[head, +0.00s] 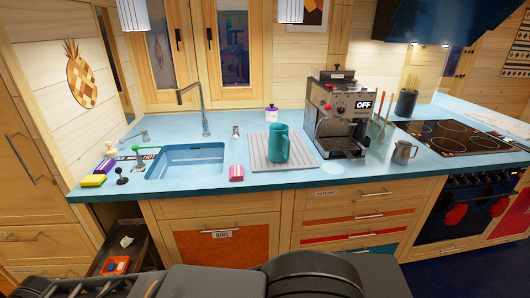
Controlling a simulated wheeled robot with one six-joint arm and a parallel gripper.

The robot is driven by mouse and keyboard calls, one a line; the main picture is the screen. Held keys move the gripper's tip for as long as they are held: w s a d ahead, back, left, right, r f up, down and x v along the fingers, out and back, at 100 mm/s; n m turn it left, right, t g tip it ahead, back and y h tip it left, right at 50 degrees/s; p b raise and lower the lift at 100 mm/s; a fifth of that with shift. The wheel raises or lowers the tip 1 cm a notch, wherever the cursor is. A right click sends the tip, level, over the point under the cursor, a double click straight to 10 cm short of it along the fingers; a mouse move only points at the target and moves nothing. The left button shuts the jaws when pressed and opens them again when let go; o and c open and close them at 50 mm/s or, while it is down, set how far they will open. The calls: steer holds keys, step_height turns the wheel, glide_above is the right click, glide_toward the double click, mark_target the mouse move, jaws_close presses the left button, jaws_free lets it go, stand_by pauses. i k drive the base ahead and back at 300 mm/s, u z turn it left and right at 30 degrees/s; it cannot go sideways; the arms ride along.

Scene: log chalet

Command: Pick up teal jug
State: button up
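The teal jug (278,144) stands upright on a pale grey ribbed mat (257,152) on the blue counter, between the sink and the coffee machine. Its handle side is hard to make out at this size. Dark parts of my own arm cross the bottom of the head view, well in front of the counter and apart from the jug. My gripper is not in view.
The coffee machine (336,117) stands close right of the jug, with a metal pitcher (403,152) farther right. The sink (188,163) and tall faucet (197,108) are left. A lower drawer (124,252) stands open.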

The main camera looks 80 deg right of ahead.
mark_target(279, 142)
steer(key=z, duration=3.05)
